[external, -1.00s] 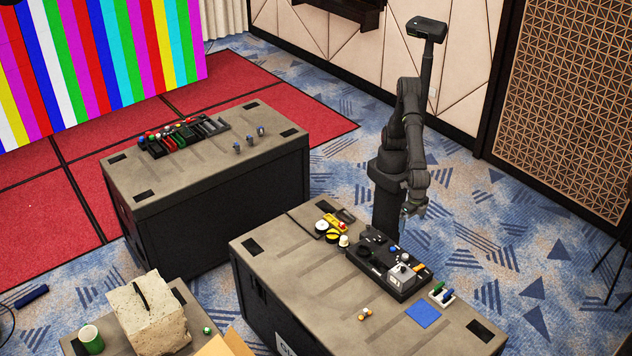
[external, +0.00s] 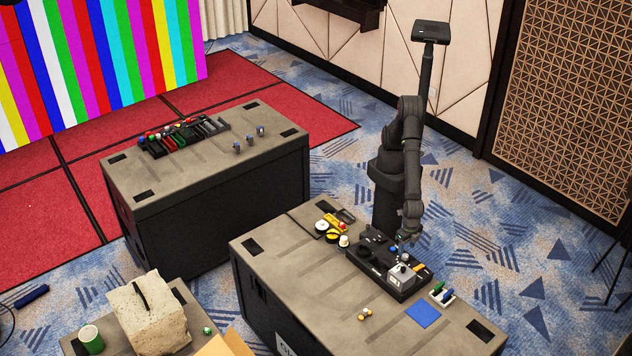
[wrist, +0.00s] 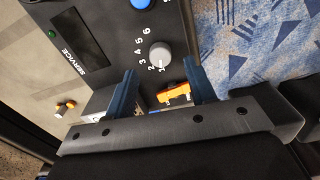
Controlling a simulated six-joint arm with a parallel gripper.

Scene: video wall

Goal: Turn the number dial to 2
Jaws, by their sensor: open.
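The number dial (wrist: 160,55) is a round pale grey knob on a black panel in the wrist view, with white numerals printed around it. Its pointer direction is too small to tell. My gripper (wrist: 160,67) is open and empty, its two dark blue fingers below the dial in the picture, apart from each other. Whether they are level with the knob or above it I cannot tell. In the external view my gripper (external: 408,239) hangs over the back right part of the black panel (external: 366,268); the dial is hard to make out there.
A blue button (wrist: 141,3) sits beyond the dial. An orange part (wrist: 174,94) lies below it, partly between my fingers. A SERVICE slot (wrist: 77,40) is on the left. A blue square (external: 423,314) lies on the table right of the panel.

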